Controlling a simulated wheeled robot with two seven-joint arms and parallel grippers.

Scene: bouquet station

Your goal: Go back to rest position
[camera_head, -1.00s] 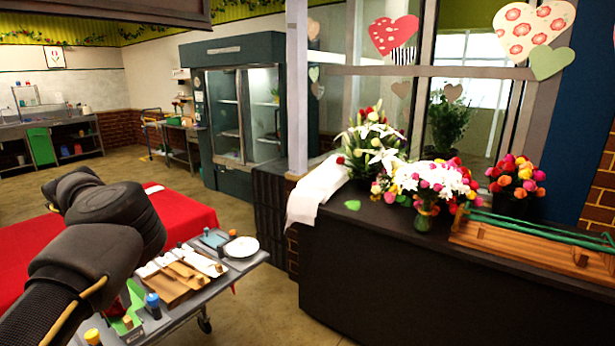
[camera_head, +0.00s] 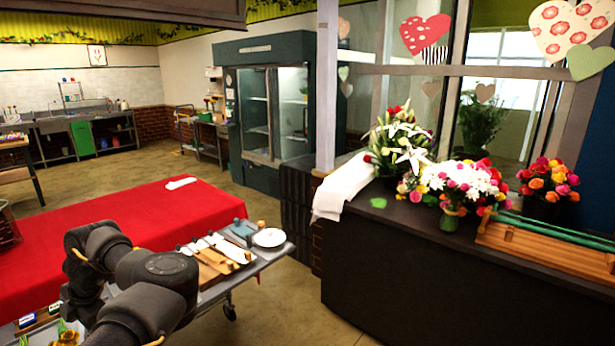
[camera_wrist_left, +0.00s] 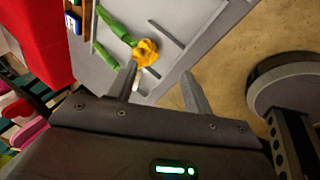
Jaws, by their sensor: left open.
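My left gripper (camera_wrist_left: 160,88) shows in the left wrist view with its two fingers apart and nothing between them. A yellow flower with a green stem (camera_wrist_left: 146,52) lies on a grey cart top (camera_wrist_left: 190,20), beyond the fingertips. The flower also shows at the bottom left of the head view (camera_head: 68,337). In the head view my left arm comes in low at the left, in front of the cart, and its gripper is hidden there. My right gripper is in neither view.
The cart carries wooden-handled tools (camera_head: 215,262) and a white plate (camera_head: 269,237). A red-covered table (camera_head: 130,225) stands behind it. A dark counter (camera_head: 400,270) at the right holds several bouquets (camera_head: 465,180) and a wooden rack (camera_head: 530,243). Open floor lies between cart and counter.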

